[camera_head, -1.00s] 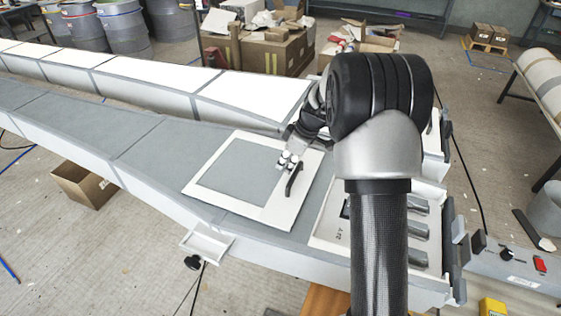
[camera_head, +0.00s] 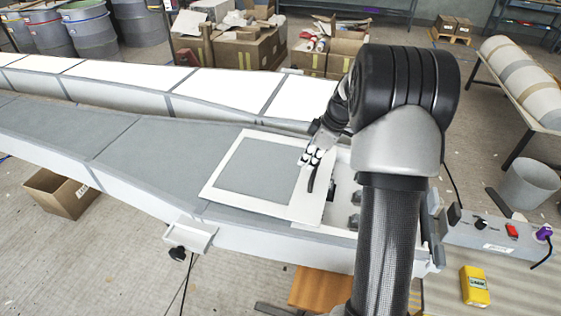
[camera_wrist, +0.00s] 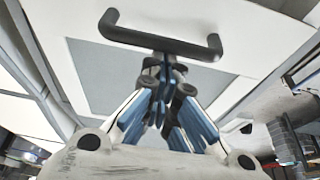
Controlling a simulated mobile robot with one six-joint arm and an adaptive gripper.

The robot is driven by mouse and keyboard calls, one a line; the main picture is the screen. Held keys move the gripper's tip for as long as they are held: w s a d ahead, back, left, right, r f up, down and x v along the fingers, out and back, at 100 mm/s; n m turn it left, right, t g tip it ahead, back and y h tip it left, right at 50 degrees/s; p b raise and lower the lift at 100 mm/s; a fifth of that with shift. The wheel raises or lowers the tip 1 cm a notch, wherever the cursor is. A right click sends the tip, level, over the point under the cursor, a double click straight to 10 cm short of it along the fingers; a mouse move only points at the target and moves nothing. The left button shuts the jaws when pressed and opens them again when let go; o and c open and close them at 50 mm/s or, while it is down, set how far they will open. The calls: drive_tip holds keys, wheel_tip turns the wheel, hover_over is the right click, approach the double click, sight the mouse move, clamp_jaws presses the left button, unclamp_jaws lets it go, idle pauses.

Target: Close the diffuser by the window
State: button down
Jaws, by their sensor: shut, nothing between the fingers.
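The diffuser looks like a flat panel with a white border (camera_head: 225,160) and grey middle, lying on the long grey and white mould (camera_head: 135,150). A black bar handle (camera_head: 311,180) stands near its right end; the handle also spans the top of the wrist view (camera_wrist: 160,42). The panel's right end partly covers an open recess (camera_head: 345,190) with dark fittings. My gripper (camera_head: 313,157) is shut and empty at the handle. In the wrist view my fingertips (camera_wrist: 160,75) meet at the middle of the bar; I cannot tell if they touch it. My arm hides the recess's right part.
A control box (camera_head: 495,240) with knobs and a yellow device (camera_head: 474,286) sit at the lower right. A small white tray (camera_head: 190,235) juts from the mould's front side. Cardboard boxes (camera_head: 225,45) and drums (camera_head: 85,40) stand behind. A roll (camera_head: 520,80) lies on a table at right.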

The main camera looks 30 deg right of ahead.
drive_tip(key=s+d, duration=1.9)
drive_tip(key=shift+d, duration=0.2)
